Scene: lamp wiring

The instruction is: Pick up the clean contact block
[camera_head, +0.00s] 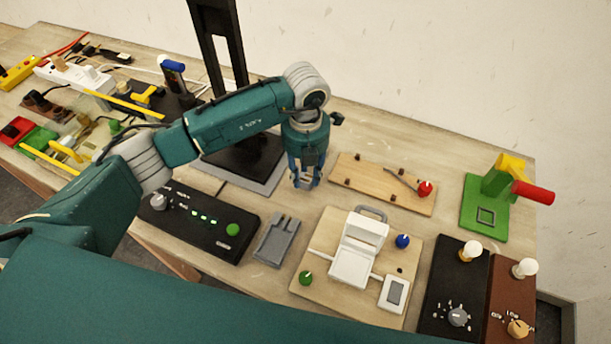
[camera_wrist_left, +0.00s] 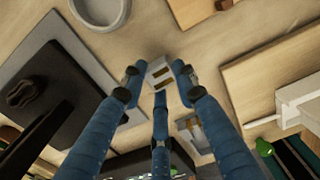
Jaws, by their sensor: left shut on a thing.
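My left gripper (camera_head: 304,182) hangs down over the middle of the table, with its fingers closed on a small block. In the left wrist view, the fingertips of the left gripper (camera_wrist_left: 160,75) close around the pale grey contact block (camera_wrist_left: 158,71), which shows brass-coloured strips on its face. In the head view the block is mostly hidden by the fingers. A grey holder (camera_head: 277,242) lies on the table in front of the gripper and is apart from it. My right gripper is not in view.
A black box with green lights (camera_head: 200,221) stands left of the holder. A wooden board with a white switch unit (camera_head: 359,250) is on the right. A black stand (camera_head: 243,160) rises behind my arm. A wooden board with a red knob (camera_head: 383,182) lies behind right.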

